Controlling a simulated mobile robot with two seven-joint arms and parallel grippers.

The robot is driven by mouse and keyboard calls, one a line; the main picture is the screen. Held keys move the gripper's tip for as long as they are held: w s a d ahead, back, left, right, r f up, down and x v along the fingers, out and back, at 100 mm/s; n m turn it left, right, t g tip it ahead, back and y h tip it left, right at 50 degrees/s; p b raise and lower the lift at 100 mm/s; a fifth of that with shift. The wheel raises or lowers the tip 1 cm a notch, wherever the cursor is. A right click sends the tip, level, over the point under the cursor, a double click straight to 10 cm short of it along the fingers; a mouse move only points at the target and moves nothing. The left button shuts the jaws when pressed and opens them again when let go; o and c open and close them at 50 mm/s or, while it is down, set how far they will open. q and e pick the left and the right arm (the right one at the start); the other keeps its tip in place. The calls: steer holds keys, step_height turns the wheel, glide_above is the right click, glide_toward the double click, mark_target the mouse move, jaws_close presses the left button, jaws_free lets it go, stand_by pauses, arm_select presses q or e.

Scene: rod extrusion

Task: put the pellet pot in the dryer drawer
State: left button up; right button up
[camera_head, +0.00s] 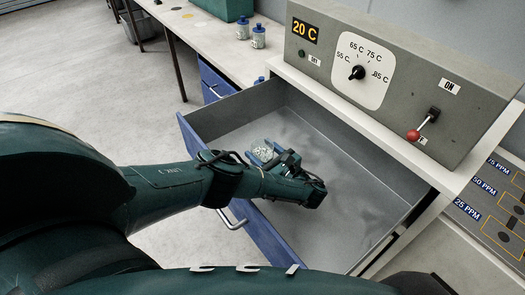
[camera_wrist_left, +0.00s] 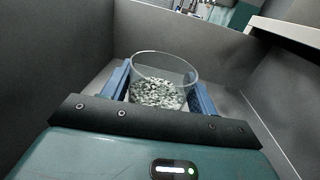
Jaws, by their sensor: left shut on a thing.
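The pellet pot (camera_wrist_left: 158,88) is a clear glass vessel partly filled with grey-white pellets. In the left wrist view it stands upright between the two blue fingers of my left gripper (camera_wrist_left: 160,97), which is shut on it. In the head view the pellets (camera_head: 263,152) show between the fingers of the left gripper (camera_head: 264,153). The dryer drawer (camera_head: 340,160) is pulled open, with a blue front and grey inside. The gripper and pot are inside or over the drawer, near its front-left part. I cannot tell whether the pot touches the drawer floor. My right gripper is not in view.
The dryer's grey control panel (camera_head: 400,75) stands behind the drawer, with a dial, a 20 C display and a red-knobbed lever (camera_head: 414,134). Blue-capped bottles (camera_head: 258,37) stand on the white bench (camera_head: 205,30). The drawer's right and back floor is empty.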

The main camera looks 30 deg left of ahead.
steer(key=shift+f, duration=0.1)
arm_select(q)
steer(key=shift+f+b, duration=0.35)
steer(key=shift+f, duration=0.25)
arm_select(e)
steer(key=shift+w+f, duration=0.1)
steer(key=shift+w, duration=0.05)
arm_select(q)
steer(key=o, duration=1.3)
steer(key=shift+c, duration=0.2)
steer(key=shift+r, duration=0.1)
